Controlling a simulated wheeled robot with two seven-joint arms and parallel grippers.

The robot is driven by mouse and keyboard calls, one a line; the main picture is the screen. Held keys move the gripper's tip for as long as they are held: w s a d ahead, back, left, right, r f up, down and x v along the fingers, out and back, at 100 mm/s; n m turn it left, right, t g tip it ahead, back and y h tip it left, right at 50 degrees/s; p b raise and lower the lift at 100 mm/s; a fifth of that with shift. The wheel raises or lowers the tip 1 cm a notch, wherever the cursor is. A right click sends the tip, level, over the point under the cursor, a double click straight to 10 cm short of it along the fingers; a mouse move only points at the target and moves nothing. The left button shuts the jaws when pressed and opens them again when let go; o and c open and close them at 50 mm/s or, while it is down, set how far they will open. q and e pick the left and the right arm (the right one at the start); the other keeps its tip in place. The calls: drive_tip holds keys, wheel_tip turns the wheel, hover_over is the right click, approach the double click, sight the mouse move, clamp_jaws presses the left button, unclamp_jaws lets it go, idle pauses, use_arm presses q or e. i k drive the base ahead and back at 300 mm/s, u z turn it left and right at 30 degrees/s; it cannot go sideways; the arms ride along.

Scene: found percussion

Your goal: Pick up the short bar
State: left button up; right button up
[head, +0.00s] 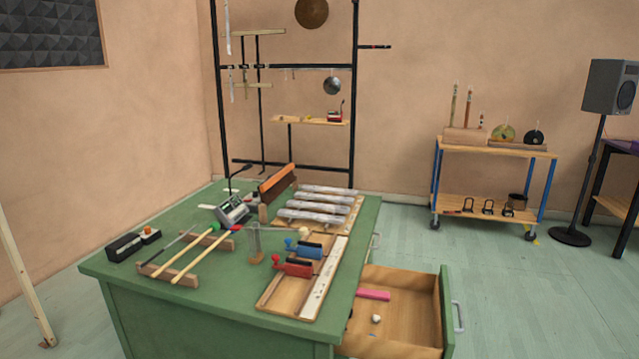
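Several silvery bars lie side by side on the green table, on a wooden board (266,296) or just behind it. The farthest bar (328,191) looks a little shorter than the nearest bar (308,217), but distance may account for this. I cannot tell for sure which one is the short bar. Neither of my grippers is in view.
Mallets (200,253) lie across wooden rests at the table's left. Red (292,268) and blue (306,250) handled blocks sit near the bars. A drawer (410,310) stands open at front right, holding a pink cylinder (373,295). A black rack (355,100) stands behind.

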sight(345, 201)
drive_tip(key=u, duration=2.05)
drive_tip(key=k, duration=1.2)
drive_tip(key=z, duration=2.1)
drive_tip(key=i, duration=0.5)
drive_tip(key=z, duration=0.6)
drive_tip(key=i, duration=3.3)
